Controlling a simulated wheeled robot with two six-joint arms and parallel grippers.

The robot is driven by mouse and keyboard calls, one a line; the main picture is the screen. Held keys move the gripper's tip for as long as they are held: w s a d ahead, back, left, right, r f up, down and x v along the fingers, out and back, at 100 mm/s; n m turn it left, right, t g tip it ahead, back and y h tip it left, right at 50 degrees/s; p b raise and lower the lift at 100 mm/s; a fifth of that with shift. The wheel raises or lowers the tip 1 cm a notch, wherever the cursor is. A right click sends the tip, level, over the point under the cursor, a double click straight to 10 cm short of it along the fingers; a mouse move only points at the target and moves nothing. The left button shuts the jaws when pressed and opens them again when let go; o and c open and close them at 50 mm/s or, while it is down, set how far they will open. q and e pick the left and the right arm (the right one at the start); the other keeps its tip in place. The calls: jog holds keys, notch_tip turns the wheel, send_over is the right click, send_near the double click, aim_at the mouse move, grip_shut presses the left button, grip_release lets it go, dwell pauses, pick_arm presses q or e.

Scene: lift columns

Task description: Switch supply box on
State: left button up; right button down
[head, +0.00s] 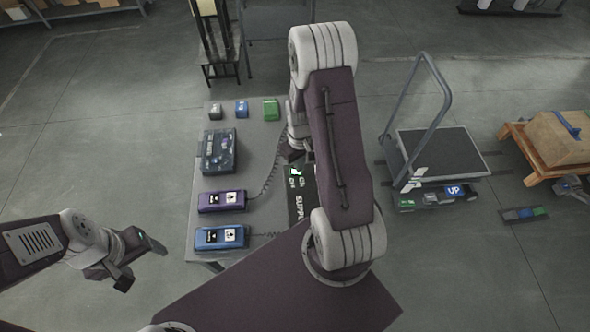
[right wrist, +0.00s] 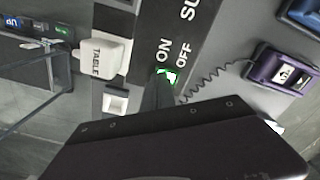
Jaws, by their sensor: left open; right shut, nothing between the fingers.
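The supply box (head: 303,210) is a black panel lettered "SUPPLY" on the grey table, partly hidden by my right arm. In the right wrist view, the supply box (right wrist: 148,42) shows the words ON and OFF, and a small switch (right wrist: 169,75) with green glow beside them. My right gripper (right wrist: 158,92) is shut and empty, its tip right at the switch and partly covering it; I cannot tell whether they touch. In the head view the right gripper (head: 291,156) is just above the box. My left gripper (head: 142,262) is open and empty, left of the table.
On the table (head: 262,145) are a purple handset (head: 221,201), a blue handset (head: 221,237), a dark blue case (head: 218,151) and small coloured blocks. A white block lettered TABLE (right wrist: 97,57) is beside the box. A platform cart (head: 440,155) stands right; floor at left is clear.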

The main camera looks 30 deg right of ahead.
notch_tip(320, 180, up, 6)
jog(key=p, duration=0.5)
jog(key=shift+r, duration=0.15)
